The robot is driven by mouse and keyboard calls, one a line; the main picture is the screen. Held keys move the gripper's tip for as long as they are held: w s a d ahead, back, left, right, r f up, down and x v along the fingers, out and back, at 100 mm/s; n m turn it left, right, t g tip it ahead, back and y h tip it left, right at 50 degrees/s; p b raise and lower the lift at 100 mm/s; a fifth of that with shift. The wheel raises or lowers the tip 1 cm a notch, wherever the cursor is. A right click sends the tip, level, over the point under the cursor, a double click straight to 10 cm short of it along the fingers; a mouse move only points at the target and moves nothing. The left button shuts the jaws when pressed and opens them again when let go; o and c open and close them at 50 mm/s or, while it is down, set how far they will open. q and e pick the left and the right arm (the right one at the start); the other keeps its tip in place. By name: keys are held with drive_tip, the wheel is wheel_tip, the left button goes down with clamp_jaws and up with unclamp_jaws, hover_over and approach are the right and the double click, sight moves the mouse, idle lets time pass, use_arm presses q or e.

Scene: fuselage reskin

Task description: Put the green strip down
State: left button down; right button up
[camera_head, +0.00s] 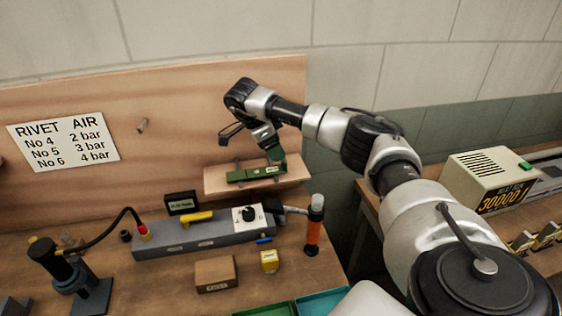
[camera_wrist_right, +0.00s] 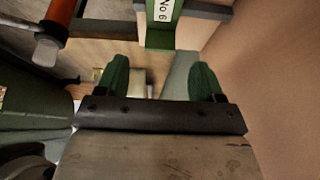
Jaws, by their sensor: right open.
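The green strip (camera_head: 243,176) lies on a small wooden shelf (camera_head: 292,178) fixed to the wooden back panel. A white label is at its right end. In the right wrist view the strip's end (camera_wrist_right: 160,40) shows at the top, with a label reading "No 6". My right gripper (camera_head: 270,153) is at the strip's right part in the head view. Its two green fingertips (camera_wrist_right: 159,68) are spread apart in the right wrist view, with nothing held between them. The strip's end lies beyond the fingertips there. My left gripper is not in view.
Below the shelf stand a long grey block (camera_head: 190,236) with a dial and an orange-and-black cylinder (camera_head: 314,227). A small brown box (camera_head: 215,275) and a yellow block (camera_head: 269,261) sit in front. A beige counter box (camera_head: 488,176) stands on the right table.

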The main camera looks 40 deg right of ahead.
drive_tip(key=v, duration=0.6)
drive_tip(key=shift+r, duration=0.25)
